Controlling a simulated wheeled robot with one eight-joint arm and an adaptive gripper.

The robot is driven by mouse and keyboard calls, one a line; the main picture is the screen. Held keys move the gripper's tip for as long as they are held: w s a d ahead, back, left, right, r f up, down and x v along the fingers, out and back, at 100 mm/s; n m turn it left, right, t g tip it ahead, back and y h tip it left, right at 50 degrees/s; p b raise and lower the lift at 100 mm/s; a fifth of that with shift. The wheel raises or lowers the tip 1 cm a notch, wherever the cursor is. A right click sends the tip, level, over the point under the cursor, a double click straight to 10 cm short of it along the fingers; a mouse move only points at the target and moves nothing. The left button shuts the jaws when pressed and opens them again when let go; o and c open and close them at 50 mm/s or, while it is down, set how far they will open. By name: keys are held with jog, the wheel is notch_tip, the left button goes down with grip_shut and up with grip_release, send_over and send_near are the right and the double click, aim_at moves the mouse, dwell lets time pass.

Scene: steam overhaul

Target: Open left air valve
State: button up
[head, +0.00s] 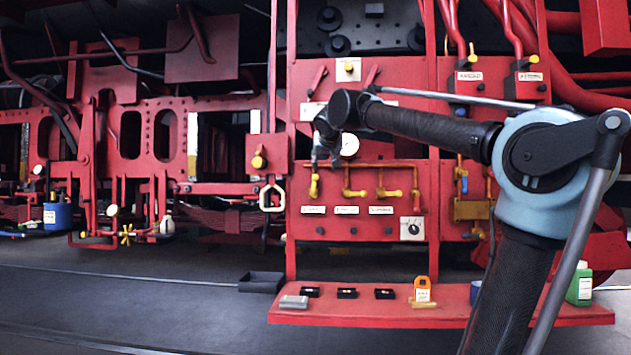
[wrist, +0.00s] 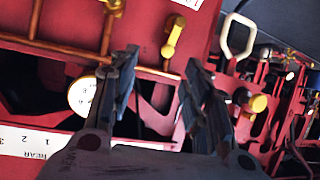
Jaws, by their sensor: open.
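A row of yellow-handled valves hangs from a copper pipe (head: 370,166) on the red panel. The left air valve (head: 314,187) is at the pipe's left end, its yellow handle upright in the head view. The middle valve (head: 354,193) and right valve (head: 388,193) have handles lying sideways. My gripper (head: 323,156) is just above the left valve in the head view. In the wrist view my gripper (wrist: 160,58) is open and empty. A yellow valve handle (wrist: 172,38) lies just beyond the gap between its fingertips, apparently apart from them.
A round white gauge (head: 349,145) sits close to my gripper; it also shows in the wrist view (wrist: 85,95). A white loop handle (head: 271,197) hangs left of the valves. Below, a red shelf (head: 345,315) holds small boxes and an orange item (head: 422,289). The floor at left is mostly clear.

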jog(key=a+r, duration=0.2)
send_near(315, 176)
jog(key=x, duration=1)
jog(key=shift+w+d, duration=0.1)
jog(key=shift+d, duration=0.05)
jog(key=shift+r, duration=0.1)
grip_shut()
